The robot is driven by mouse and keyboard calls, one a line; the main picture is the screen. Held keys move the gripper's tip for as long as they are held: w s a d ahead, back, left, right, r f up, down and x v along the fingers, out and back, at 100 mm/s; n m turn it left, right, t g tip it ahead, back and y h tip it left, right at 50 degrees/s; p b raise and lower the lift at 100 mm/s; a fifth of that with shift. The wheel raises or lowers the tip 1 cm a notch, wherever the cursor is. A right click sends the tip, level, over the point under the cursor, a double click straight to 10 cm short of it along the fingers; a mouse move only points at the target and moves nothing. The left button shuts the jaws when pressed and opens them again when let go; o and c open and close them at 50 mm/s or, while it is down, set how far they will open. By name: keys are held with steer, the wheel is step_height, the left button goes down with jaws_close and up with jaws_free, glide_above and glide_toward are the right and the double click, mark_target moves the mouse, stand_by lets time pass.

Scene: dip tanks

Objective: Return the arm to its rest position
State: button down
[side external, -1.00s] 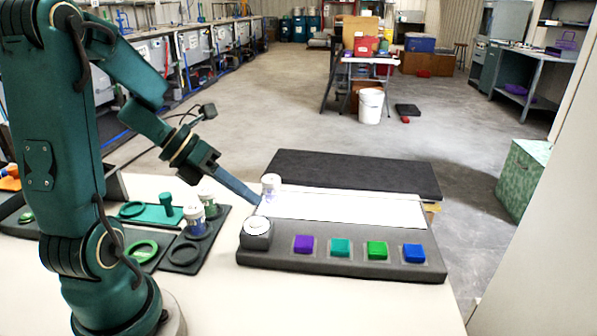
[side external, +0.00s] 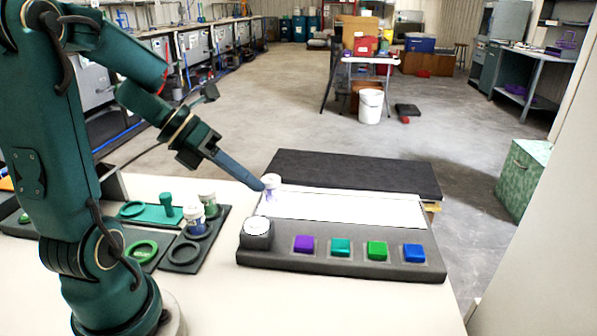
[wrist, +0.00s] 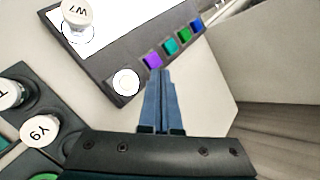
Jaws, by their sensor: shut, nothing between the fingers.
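My gripper (side external: 260,186) is shut and empty. In the side view its tip is in the air close to a white-capped jar (side external: 271,186) that stands at the left end of the white strip; I cannot tell whether they touch. In the wrist view the blue fingers (wrist: 162,75) are together, pointing toward the purple button, and the jar's cap, marked W7 (wrist: 77,13), is apart from them at the upper left. My arm is bent forward over the table, not folded back.
A dark panel (side external: 325,260) carries a round white dial (side external: 257,226) and purple, teal, green and blue buttons. At left, a dark tray (side external: 207,243) holds capped jars (side external: 195,220) and rings. A black mat (side external: 350,172) lies behind the white strip (side external: 345,208).

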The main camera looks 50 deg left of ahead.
steer(key=w+d+r+n+t+y, duration=0.3)
steer(key=r+n+t, duration=0.1)
steer(key=r+n, duration=0.3)
steer(key=w+d+r+n+t+y, duration=0.2)
steer(key=w+d+r+n+t, duration=0.15)
steer(key=r+n+t, duration=0.35)
steer(key=s+d+f+n+g, duration=0.3)
steer(key=s+f+n+g, duration=0.9)
steer(key=n, duration=0.8)
steer(key=s+g, duration=0.1)
steer(key=s, duration=0.2)
steer(key=shift+f, duration=0.4)
